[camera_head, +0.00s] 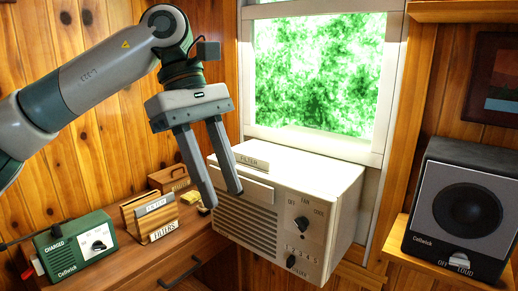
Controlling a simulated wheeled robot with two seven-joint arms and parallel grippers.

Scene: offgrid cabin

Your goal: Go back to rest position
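My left gripper (222,198) hangs in the air from an arm that comes in from the left. Its two long grey fingers point down and stand apart with nothing visible between them. The fingertips appear in front of the left edge of the cream filter unit (325,195); I cannot tell whether they touch it. My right gripper is out of view.
A green charger box (75,250) stands on the wooden cabinet (190,258). A wooden filter holder (150,216) and a small wooden box (169,178) are beside it. A black speaker (462,210) sits on a shelf at right. A window (318,70) is behind.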

